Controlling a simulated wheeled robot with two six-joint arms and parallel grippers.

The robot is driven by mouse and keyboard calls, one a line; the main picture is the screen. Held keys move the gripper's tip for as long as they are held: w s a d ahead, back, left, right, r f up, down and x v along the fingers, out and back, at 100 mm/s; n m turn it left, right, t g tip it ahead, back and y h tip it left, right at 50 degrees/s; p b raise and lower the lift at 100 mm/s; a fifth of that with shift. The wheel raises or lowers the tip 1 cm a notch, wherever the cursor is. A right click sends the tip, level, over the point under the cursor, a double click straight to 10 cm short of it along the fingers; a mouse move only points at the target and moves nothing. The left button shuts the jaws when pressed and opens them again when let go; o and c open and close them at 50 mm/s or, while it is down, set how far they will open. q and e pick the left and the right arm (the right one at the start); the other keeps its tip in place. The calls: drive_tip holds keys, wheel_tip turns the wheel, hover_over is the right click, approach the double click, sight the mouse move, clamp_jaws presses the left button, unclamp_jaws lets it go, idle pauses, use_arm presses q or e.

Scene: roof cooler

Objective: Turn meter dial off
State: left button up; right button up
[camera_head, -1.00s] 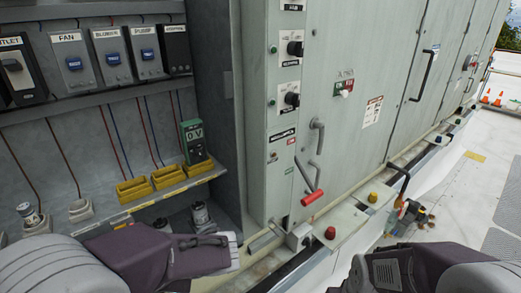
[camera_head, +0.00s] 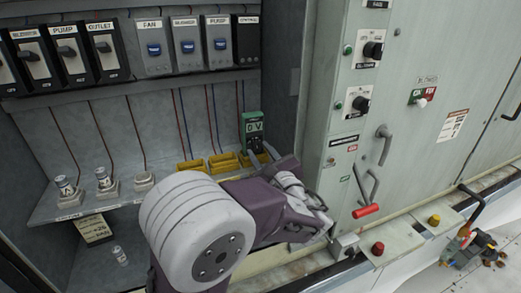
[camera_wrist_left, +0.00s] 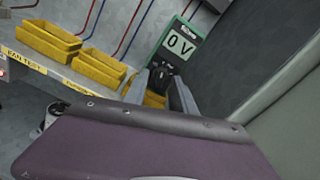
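The meter (camera_head: 252,127) is a green box with a light display reading "0 V", standing at the right end of the shelf. It also shows in the left wrist view (camera_wrist_left: 179,46). Its black dial (camera_wrist_left: 163,76) is below the display. My left gripper (camera_head: 267,154) reaches the meter's lower front. In the left wrist view my left gripper (camera_wrist_left: 161,92) is open, one finger on each side of the dial. I cannot tell whether the fingers touch it. The gripper hides the lower part of the meter. My right gripper is not in view.
Yellow bins (camera_head: 222,163) stand left of the meter on the shelf (camera_head: 130,195). The cabinet side wall (camera_wrist_left: 240,60) is close on the right. A grey cabinet (camera_head: 440,55) with knobs and a red-handled lever (camera_head: 367,210) stands further right. Breaker switches (camera_head: 187,46) line the top.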

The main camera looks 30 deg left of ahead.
use_arm(q)
drive_tip(key=shift+w+a, duration=0.25)
clamp_jaws()
drive_tip(key=shift+f+n+b, duration=0.15)
drive_tip(key=shift+n+b, duration=0.15)
drive_tip(key=shift+b, duration=0.3)
drive_tip(key=n+b, duration=0.5)
drive_tip(key=b, duration=0.3)
drive_tip(key=shift+f+b, duration=0.1)
drive_tip(key=shift+b, duration=0.25)
drive_tip(key=shift+r+n+b, duration=0.2)
drive_tip(key=shift+n+b, duration=0.7)
drive_tip(key=shift+b, duration=0.1)
